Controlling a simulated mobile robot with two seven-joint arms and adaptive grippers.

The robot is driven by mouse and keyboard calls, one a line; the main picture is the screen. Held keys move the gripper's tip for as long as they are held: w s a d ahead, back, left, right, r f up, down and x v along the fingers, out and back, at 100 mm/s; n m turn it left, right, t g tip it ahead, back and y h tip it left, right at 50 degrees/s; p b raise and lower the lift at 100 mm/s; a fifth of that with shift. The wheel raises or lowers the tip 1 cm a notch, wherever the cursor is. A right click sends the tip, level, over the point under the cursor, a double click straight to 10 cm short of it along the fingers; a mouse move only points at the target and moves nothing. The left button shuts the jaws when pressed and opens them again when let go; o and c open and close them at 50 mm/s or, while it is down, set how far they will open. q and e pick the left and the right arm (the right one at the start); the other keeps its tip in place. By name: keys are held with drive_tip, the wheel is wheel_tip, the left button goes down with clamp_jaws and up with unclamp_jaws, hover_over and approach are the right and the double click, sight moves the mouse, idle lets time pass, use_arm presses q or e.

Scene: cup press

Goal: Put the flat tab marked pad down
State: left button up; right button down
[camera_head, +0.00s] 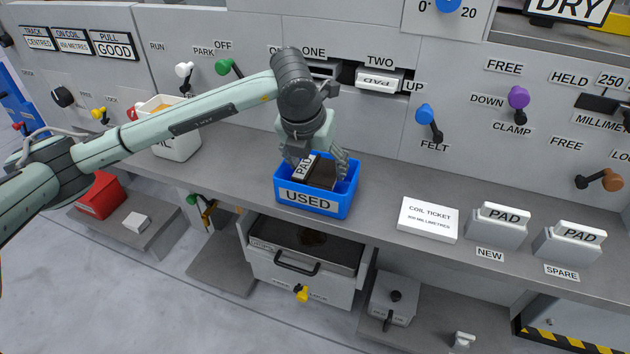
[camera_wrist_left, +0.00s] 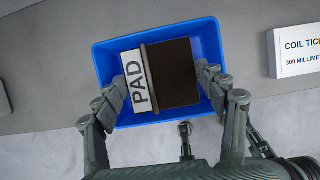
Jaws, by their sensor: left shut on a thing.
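My left gripper (camera_head: 318,165) reaches down into a blue bin marked USED (camera_head: 346,203) on the counter. It is shut on a flat tab marked PAD (camera_head: 302,168), which has a white label strip and a dark brown slab. In the left wrist view the pad (camera_wrist_left: 172,73) lies between the fingers of the left gripper (camera_wrist_left: 166,88), within the walls of the blue bin (camera_wrist_left: 209,36). I cannot tell whether the pad touches the bin's floor. My right gripper is not in view.
A COIL TICKET block (camera_head: 428,220) and two holders with PAD tabs, NEW (camera_head: 499,226) and SPARE (camera_head: 568,241), stand to the right on the counter. A white bin (camera_head: 177,143) stands to the left. Slot TWO (camera_head: 380,80) holds a tab. An open drawer (camera_head: 300,265) lies below.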

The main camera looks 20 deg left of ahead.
sight(315, 175)
use_arm(q)
wheel_tip(315, 175, down, 4)
drive_tip(key=shift+r, duration=0.1)
drive_tip(key=shift+f, duration=0.2)
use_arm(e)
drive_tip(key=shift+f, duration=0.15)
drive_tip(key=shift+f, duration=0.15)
use_arm(q)
drive_tip(key=shift+f, duration=0.1)
drive_tip(key=o, duration=0.8)
drive_tip(key=shift+o, duration=0.8)
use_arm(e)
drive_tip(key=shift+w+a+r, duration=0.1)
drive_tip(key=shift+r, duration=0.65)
